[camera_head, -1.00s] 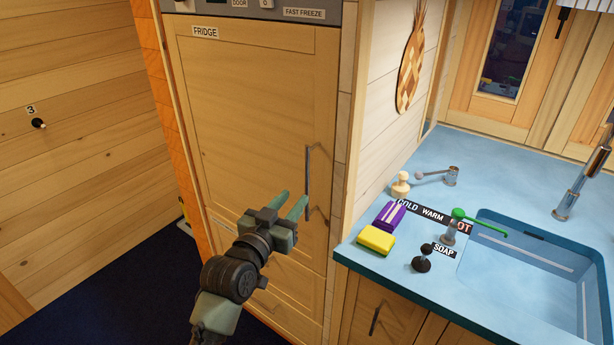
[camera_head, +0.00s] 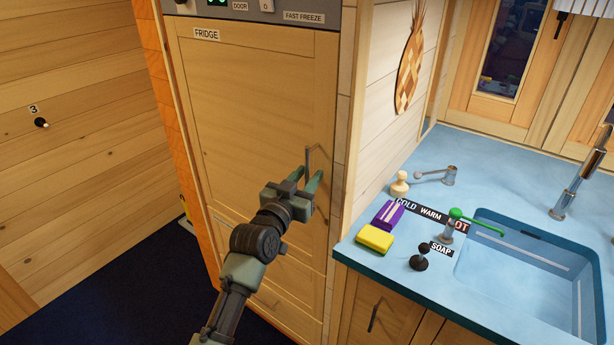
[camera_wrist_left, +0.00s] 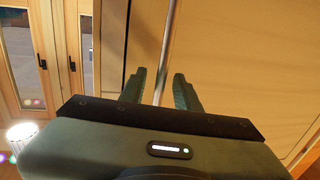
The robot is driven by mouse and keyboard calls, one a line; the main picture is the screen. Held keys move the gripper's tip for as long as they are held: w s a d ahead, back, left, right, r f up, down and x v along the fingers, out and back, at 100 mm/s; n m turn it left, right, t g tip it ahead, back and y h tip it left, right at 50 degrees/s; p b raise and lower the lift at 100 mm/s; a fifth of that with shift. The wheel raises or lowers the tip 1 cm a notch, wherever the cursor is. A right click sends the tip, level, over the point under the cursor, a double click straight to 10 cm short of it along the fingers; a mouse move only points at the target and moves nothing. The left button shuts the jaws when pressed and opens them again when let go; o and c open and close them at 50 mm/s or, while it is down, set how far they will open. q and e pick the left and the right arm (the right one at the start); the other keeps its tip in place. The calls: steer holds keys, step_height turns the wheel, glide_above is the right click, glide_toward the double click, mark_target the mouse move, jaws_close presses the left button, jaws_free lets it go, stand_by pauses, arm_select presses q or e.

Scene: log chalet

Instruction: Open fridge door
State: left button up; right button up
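The fridge door (camera_head: 250,110) is a shut wooden panel labelled "FRIDGE". Its thin vertical metal handle (camera_head: 308,162) is on the right side of the panel. My left gripper (camera_head: 308,180) is at the handle's lower part, with its fingers open. My right gripper is not in view.
A blue counter (camera_head: 375,265) with a sink is on the right, holding a yellow sponge (camera_head: 374,238), a purple box (camera_head: 389,214) and a black soap knob (camera_head: 420,258). A wooden wall (camera_head: 75,120) is on the left, with dark floor below it.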

arm_select(q)
jaws_close()
stand_by(1.4)
